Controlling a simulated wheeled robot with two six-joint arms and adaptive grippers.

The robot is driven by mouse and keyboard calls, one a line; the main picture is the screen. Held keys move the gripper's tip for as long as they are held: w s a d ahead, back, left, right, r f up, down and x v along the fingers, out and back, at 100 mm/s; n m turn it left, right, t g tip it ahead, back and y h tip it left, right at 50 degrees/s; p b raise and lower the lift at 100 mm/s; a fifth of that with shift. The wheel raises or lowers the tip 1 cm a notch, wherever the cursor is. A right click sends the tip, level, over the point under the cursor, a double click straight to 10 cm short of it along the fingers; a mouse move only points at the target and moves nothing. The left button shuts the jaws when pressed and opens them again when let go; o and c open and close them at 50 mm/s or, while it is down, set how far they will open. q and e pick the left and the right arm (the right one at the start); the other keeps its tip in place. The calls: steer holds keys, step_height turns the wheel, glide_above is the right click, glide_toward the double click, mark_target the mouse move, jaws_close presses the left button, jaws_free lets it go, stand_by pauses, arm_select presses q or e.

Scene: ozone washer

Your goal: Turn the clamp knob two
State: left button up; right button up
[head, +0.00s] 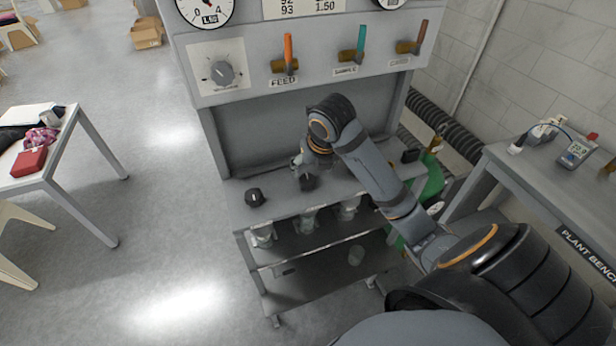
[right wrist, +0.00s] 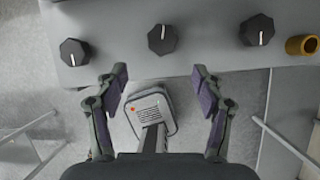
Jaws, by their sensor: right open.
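Three black clamp knobs sit in a row on the grey ledge. In the right wrist view they are the left knob (right wrist: 73,51), the middle knob (right wrist: 162,39) and the right knob (right wrist: 257,30), each with a white mark. In the head view the left knob (head: 255,197) shows clearly; my right arm covers much of the ledge near the middle one. My right gripper (right wrist: 160,79) is open and empty, its fingers spread apart just short of the middle knob, which lies roughly centred between them. In the head view the right gripper (head: 306,178) points down at the ledge. My left gripper is out of view.
Feed (head: 288,52), sample (head: 360,42) and third (head: 420,36) lever valves line the panel above. Glass vessels hang under the ledge. A brass fitting (right wrist: 302,45) is right of the knobs. The plant bench (head: 560,185) stands at right, a white table (head: 60,175) at left.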

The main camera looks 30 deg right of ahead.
mark_target(308, 179)
steer(key=shift+n, duration=0.8)
steer(key=x, duration=0.3)
steer(key=b+x, duration=0.1)
steer(key=x, duration=0.5)
steer(key=shift+w+d, duration=0.3)
steer(key=shift+w, duration=0.2)
steer(key=c, duration=1.2)
steer(key=shift+o, duration=0.2)
